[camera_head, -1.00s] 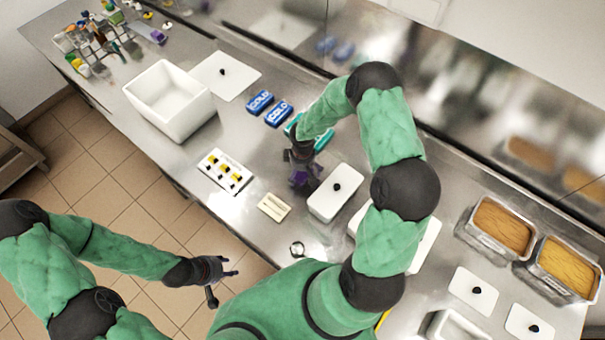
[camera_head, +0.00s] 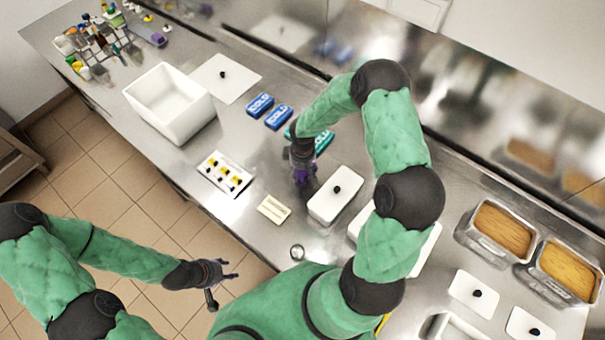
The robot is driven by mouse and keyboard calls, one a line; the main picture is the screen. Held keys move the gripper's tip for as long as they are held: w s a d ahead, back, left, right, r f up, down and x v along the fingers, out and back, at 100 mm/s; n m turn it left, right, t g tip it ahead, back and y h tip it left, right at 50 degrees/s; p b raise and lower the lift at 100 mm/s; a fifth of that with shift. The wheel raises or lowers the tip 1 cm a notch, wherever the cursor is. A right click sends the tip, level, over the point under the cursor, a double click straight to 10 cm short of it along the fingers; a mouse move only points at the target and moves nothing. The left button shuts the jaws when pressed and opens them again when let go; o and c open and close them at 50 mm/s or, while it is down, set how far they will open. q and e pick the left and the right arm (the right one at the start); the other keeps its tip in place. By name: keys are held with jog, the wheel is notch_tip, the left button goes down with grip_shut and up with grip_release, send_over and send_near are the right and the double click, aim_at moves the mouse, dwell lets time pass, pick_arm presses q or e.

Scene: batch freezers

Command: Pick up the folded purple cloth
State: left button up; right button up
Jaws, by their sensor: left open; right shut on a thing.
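My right gripper (camera_head: 302,168) reaches down over the middle of the steel counter, just left of a white lidded container (camera_head: 336,194). It is shut on the folded purple cloth (camera_head: 302,176), of which only a small purple patch shows below the wrist. The fingers hide most of the cloth, and I cannot tell whether it touches the counter. My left gripper (camera_head: 226,273) is open and empty, over the tiled floor in front of the counter.
A white bin (camera_head: 170,104), blue cold packs (camera_head: 261,105) and a teal item (camera_head: 323,140) lie behind my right gripper. A white tray with yellow-black items (camera_head: 224,174) and a cream block (camera_head: 274,209) lie in front. Filled metal pans (camera_head: 502,228) stand at right.

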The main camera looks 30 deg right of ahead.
jog(key=s+a+r, duration=0.9)
jog(key=s+r, duration=0.1)
jog(key=shift+s+a+b, duration=0.15)
jog(key=shift+s+b, duration=0.15)
jog(key=shift+r, duration=0.1)
